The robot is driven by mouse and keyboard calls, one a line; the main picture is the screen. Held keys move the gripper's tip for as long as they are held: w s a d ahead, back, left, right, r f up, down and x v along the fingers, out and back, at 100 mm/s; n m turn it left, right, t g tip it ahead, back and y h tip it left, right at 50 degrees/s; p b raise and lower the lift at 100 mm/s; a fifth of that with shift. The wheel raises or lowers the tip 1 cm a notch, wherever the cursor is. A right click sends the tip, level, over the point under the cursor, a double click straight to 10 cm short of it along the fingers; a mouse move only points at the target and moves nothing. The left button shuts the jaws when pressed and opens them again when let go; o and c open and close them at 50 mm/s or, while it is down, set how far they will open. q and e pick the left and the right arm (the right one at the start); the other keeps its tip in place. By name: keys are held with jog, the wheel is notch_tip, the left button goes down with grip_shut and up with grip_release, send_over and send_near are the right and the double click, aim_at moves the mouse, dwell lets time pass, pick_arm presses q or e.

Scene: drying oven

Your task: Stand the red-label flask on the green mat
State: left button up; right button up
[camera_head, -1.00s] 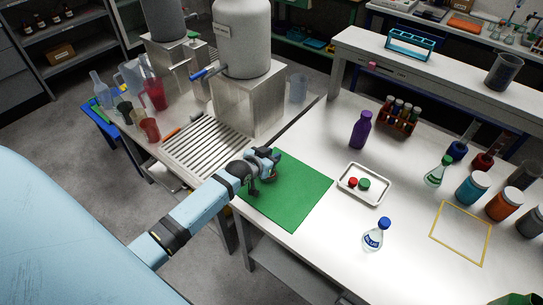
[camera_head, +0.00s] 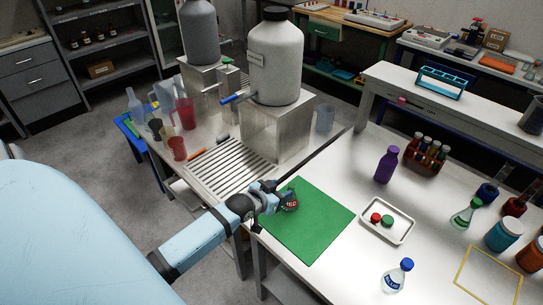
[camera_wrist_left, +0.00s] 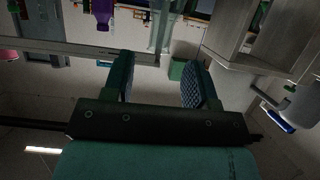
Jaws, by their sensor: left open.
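The red-label flask (camera_head: 291,202) is on the green mat (camera_head: 312,232), near its back left part. Its red label faces the head camera; it looks upright, but the gripper partly hides it. My left gripper (camera_head: 270,194) is just left of the flask, at the mat's left edge. In the left wrist view its two fingers (camera_wrist_left: 159,80) are spread, with nothing between the pads. A pale, see-through shape (camera_wrist_left: 162,30) beyond the fingertips may be the flask. My right gripper is out of view.
A white tray (camera_head: 367,232) with a red and a green cap lies right of the mat. A blue-capped flask (camera_head: 395,277) and a purple bottle (camera_head: 386,166) stand nearby. A slatted drain surface (camera_head: 222,168) lies left of the mat, below a large tank (camera_head: 275,62).

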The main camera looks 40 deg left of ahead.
pick_arm(q)
jog(key=shift+m+g+h, duration=0.5)
jog(key=shift+g, duration=0.1)
jog(key=s+d+f, duration=0.1)
jog(key=s+d, duration=0.1)
jog(key=s, duration=0.1)
jog(key=s+d+f, duration=0.1)
jog(key=s+d, duration=0.1)
jog(key=s, duration=0.2)
jog(key=s+d+f, duration=0.1)
jog(key=s+d, duration=0.2)
jog(key=shift+s+f, duration=0.3)
jog(key=shift+f, duration=0.1)
jog(key=s+d+f+m+g+h, duration=0.1)
jog(key=s+d+f, duration=0.2)
jog(key=s+d, duration=0.7)
jog(key=shift+d+f, duration=0.25)
jog(key=shift+f, duration=0.1)
